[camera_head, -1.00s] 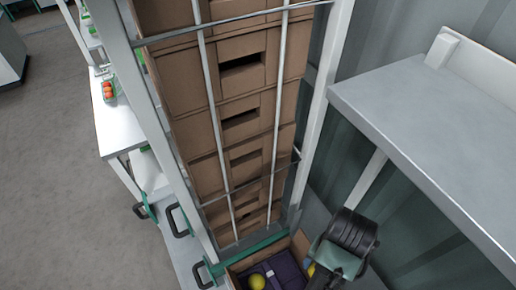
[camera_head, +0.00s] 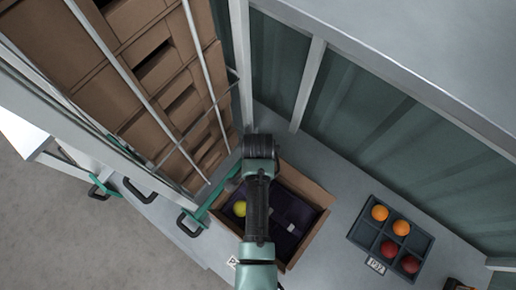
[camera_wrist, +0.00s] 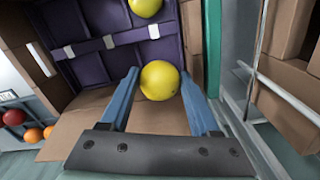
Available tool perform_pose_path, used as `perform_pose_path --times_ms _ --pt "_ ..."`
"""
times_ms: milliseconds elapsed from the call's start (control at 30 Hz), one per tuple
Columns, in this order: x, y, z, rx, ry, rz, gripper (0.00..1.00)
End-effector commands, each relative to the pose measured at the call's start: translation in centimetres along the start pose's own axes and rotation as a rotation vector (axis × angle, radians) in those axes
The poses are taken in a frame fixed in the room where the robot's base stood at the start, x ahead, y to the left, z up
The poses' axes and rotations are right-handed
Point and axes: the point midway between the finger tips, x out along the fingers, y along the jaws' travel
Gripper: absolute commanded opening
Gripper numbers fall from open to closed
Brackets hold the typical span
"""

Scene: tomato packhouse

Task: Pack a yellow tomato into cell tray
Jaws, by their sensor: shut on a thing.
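My gripper (camera_wrist: 160,82) is shut on a yellow tomato (camera_wrist: 161,81), its blue fingertips at either side of the fruit. In the wrist view the held tomato is in front of the purple cell tray (camera_wrist: 92,71), which is inside a cardboard box (camera_wrist: 140,118). Another yellow tomato (camera_wrist: 145,7) sits in a cell at the top of that view. The head view shows the box (camera_head: 311,189), its dark tray (camera_head: 294,210) and one yellow tomato (camera_head: 240,208) at its left. There my arm hides part of the box, and my fingers and the held tomato are hidden.
A dark compartment tray (camera_head: 366,240) with orange and red tomatoes lies right of the box on the grey worktop (camera_head: 335,172). A rack of stacked cardboard boxes (camera_head: 165,70) rises at left. A shelf (camera_head: 430,45) overhangs the upper right.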

Motion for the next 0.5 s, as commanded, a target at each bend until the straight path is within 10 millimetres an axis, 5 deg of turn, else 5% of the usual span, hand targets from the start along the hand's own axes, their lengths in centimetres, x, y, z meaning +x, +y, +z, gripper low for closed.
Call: perform_pose_path --times_ms 500 --pt "3.4 0.1 0.1 0.014 0.000 0.000 0.36"
